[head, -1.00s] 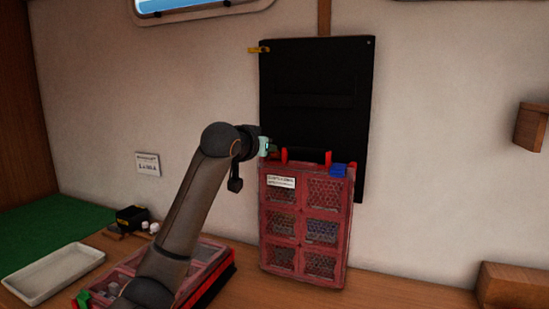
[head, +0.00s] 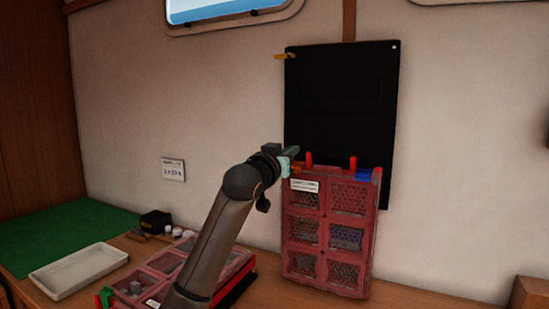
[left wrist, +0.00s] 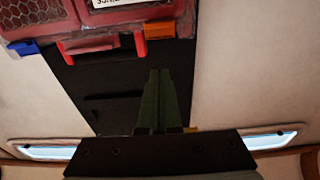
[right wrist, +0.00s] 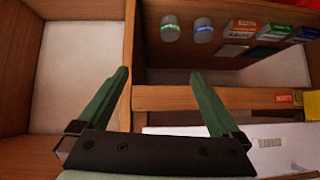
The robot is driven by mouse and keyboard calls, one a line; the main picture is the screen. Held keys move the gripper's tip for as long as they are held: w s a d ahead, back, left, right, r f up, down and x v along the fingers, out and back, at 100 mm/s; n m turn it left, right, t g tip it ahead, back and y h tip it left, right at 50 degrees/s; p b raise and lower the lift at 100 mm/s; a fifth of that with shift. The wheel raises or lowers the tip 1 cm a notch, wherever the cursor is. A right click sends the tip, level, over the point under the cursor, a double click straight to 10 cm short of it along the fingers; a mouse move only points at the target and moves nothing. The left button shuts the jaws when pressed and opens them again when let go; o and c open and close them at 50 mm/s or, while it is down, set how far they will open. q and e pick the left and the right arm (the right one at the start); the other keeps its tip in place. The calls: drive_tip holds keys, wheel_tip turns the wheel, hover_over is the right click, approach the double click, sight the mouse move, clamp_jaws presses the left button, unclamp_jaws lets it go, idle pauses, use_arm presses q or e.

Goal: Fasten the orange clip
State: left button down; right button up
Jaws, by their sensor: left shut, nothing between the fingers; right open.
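The orange clip (head: 296,168) sits at the top left corner of the upright red case (head: 326,284). In the left wrist view the orange clip (left wrist: 159,30) shows on the case's edge, ahead of the fingertips. I cannot tell whether it is fastened. My left gripper (head: 295,151) is shut and empty, close by the clip, partly covering it in the head view. Its green fingers (left wrist: 158,72) lie together, apart from the clip in the picture. My right gripper (right wrist: 158,75) is open and empty, away from the case, facing wooden shelving.
A blue clip (head: 364,174) sits at the case's top right. A black board (head: 340,100) stands behind the case. Another red case (head: 170,262) lies flat behind my left arm, near a white tray (head: 80,271). Jars (right wrist: 170,28) and small boxes stand in the shelving (right wrist: 200,98).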

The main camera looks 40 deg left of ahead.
use_arm(q)
drive_tip(key=f+b+v, duration=0.1)
drive_tip(key=b+v, duration=0.1)
drive_tip(key=v, duration=0.7)
drive_tip(key=shift+s, duration=0.25)
use_arm(e)
drive_tip(key=shift+s+f, duration=0.1)
drive_tip(key=shift+f, duration=0.2)
use_arm(q)
drive_tip(key=shift+d, duration=0.1)
use_arm(e)
drive_tip(key=shift+s+f, duration=0.1)
drive_tip(key=shift+s, duration=0.05)
